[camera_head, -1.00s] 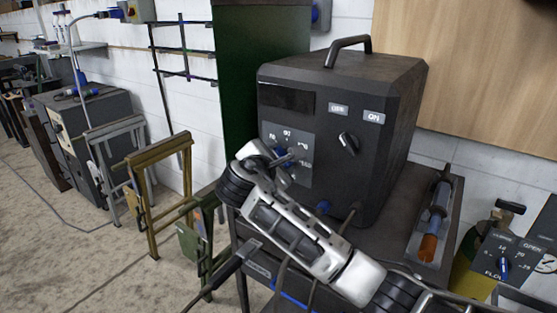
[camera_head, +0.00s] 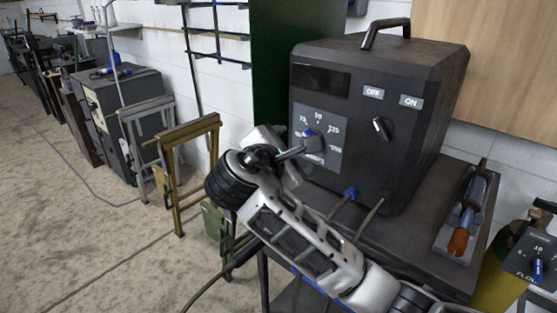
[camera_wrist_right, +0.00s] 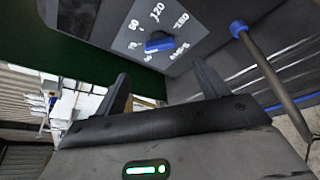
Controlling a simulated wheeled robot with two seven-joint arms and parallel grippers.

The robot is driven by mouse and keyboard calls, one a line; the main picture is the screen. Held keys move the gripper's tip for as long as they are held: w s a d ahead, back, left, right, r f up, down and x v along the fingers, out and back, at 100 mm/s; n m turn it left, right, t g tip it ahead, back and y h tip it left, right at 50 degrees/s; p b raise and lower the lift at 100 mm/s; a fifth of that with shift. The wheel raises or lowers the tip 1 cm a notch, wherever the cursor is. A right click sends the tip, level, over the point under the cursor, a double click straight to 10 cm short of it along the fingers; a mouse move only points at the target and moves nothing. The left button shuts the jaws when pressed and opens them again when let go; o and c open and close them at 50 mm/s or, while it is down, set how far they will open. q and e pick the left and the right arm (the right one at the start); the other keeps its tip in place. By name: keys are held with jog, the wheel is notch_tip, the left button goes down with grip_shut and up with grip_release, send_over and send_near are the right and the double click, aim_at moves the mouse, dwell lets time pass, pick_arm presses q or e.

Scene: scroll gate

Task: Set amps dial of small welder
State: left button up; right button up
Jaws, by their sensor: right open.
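The small welder (camera_head: 375,120) is a dark box with a top handle, standing on a dark cart. Its amps dial (camera_head: 310,133) is a blue knob on a grey numbered plate, on the left of the front panel. In the right wrist view the knob (camera_wrist_right: 158,43) lies crosswise below the numbers; I cannot tell which number it points to. My right gripper (camera_head: 290,156) is just in front of and below the dial, partly covering the plate. Its two fingers (camera_wrist_right: 163,85) are apart, with nothing between them, and the knob is beyond their tips. My left gripper is not in view.
A switch (camera_head: 382,129) sits under OFF and ON labels. A cable with a blue plug (camera_head: 350,193) leaves the welder front. A tray with an orange-tipped tool (camera_head: 463,225) lies right on the cart. A yellow cylinder (camera_head: 503,275) stands at the right. Floor at left is open.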

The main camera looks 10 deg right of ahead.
jog(key=v, duration=0.6)
jog(key=shift+s, duration=0.2)
jog(key=s+d+f+m+g+y, duration=0.2)
jog(key=s+f+m, duration=0.15)
jog(key=f, duration=0.55)
jog(key=s+d+f+m+g+y, duration=0.2)
jog(key=s+f+y, duration=0.15)
jog(key=f, duration=0.45)
jog(key=s+d+f+m+g+y, duration=0.1)
jog(key=s+d+f+m, duration=0.2)
jog(key=s, duration=0.4)
jog(key=s+d+f+m+g+y, duration=0.1)
jog(key=s+d+f+m+g, duration=0.1)
jog(key=s+f+m, duration=0.3)
jog(key=s+d+f+m+g+y, duration=0.15)
jog(key=s+m, duration=0.25)
jog(key=s, duration=0.4)
jog(key=w+a+f+t+y, duration=0.2)
jog(key=w+a+f+t, duration=0.2)
jog(key=f, duration=0.5)
jog(key=w+t, duration=0.2)
jog(key=t, duration=0.1)
jog(key=shift+a+f, duration=0.15)
jog(key=shift+f, duration=0.1)
